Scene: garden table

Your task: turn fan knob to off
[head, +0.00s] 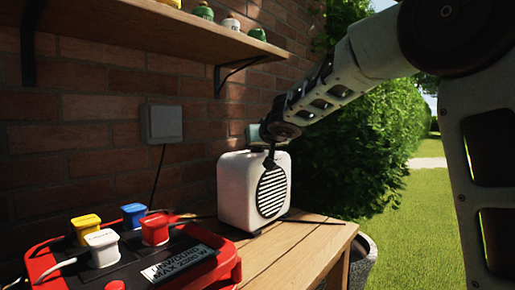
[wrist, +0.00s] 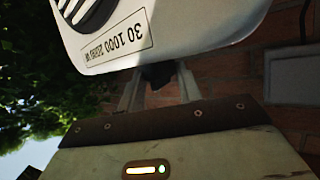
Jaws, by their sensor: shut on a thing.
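The white fan unit (head: 237,190) with a round dark grille stands upright on the wooden table. In the wrist view its body (wrist: 195,35) appears upside down, with a number label (wrist: 118,42) beside the knob. The dark fan knob (wrist: 156,75) shows between the two fingers of my gripper (wrist: 158,88). My gripper (head: 269,160) is at the top of the fan in the head view, shut on the knob. The fingers hide much of the knob, and its pointer setting cannot be read.
A red power strip (head: 218,262) with several coloured plugs lies front left on the wooden table (head: 300,243). A grey wall box (head: 162,124) with a hanging cable is on the brick wall. A wooden shelf (head: 150,25) is above. Hedge and lawn lie right.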

